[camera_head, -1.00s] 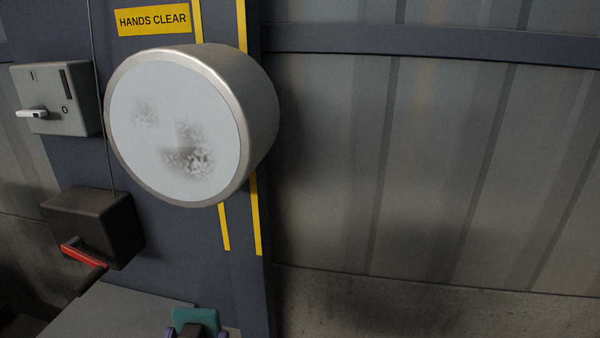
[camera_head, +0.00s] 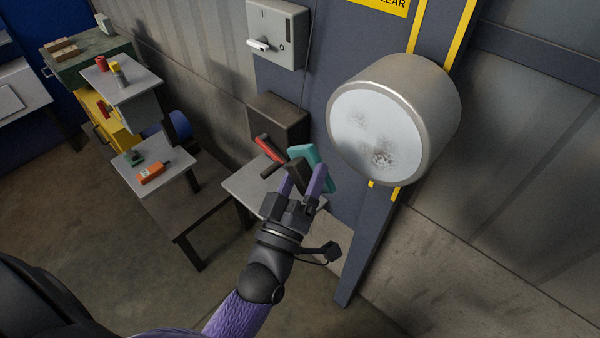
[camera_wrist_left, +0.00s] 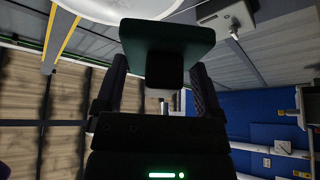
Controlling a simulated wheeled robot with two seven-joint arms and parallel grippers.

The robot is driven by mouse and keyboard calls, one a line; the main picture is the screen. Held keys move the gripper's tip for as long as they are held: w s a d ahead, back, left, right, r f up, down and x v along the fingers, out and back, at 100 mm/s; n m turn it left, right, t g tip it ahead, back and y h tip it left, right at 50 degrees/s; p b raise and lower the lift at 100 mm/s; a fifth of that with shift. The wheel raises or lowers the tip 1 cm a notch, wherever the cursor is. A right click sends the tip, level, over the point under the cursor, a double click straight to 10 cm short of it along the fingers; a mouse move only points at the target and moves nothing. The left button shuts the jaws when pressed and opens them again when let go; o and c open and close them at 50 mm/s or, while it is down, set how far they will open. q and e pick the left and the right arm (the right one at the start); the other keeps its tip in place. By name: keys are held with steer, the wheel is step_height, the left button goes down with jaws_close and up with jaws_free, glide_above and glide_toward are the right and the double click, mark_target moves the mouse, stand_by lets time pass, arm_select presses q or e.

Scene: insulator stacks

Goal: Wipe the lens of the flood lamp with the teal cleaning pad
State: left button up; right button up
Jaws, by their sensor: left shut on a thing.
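The flood lamp (camera_head: 425,88) is a round silver housing on the dark column, with a pale lens (camera_head: 370,125). The lens has grey smudges at its upper left and a darker, speckled one low down. My left gripper (camera_head: 303,180) is shut on the dark handle of the teal cleaning pad (camera_head: 318,168). The pad is up in the air, left of and a little below the lens, apart from it in the head view. In the left wrist view the pad (camera_wrist_left: 167,38) is between the fingers, with the lamp's pale edge (camera_wrist_left: 120,8) behind it. My right gripper is out of view.
A switch box (camera_head: 278,35) and a dark box (camera_head: 275,118) with a red-gripped lever (camera_head: 268,148) are left of the lamp. A small grey shelf (camera_head: 245,185) is below. Side tables (camera_head: 165,185) with small items stand further left.

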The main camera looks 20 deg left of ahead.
mark_target(340, 124)
arm_select(q)
steer(key=shift+a+r+n+p, duration=0.2)
steer(key=shift+r+n+p, duration=0.1)
steer(key=shift+r, duration=0.3)
steer(key=shift+a+r+n+p, duration=0.15)
steer(key=shift+r+n+p, duration=0.1)
steer(key=shift+r, duration=0.3)
steer(key=shift+w+d+f, duration=0.1)
steer(key=shift+w+f, duration=0.05)
steer(key=shift+w, duration=0.15)
steer(key=shift+w+d+b, duration=0.3)
steer(key=shift+w+b, duration=0.1)
steer(key=shift+w, duration=0.45)
steer(key=shift+w+d+b, duration=0.35)
steer(key=shift+w+b, duration=0.1)
steer(key=shift+w, duration=0.4)
steer(key=shift+w+d+b, duration=0.3)
steer(key=shift+w+b, duration=0.1)
steer(key=shift+w, duration=0.45)
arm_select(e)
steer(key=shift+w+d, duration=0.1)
arm_select(q)
steer(key=shift+w+d+b, duration=0.2)
steer(key=shift+w, duration=0.3)
steer(key=shift+w+d+b, duration=0.15)
steer(key=shift+w, duration=0.35)
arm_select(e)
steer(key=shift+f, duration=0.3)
arm_select(q)
steer(key=shift+d, duration=0.1)
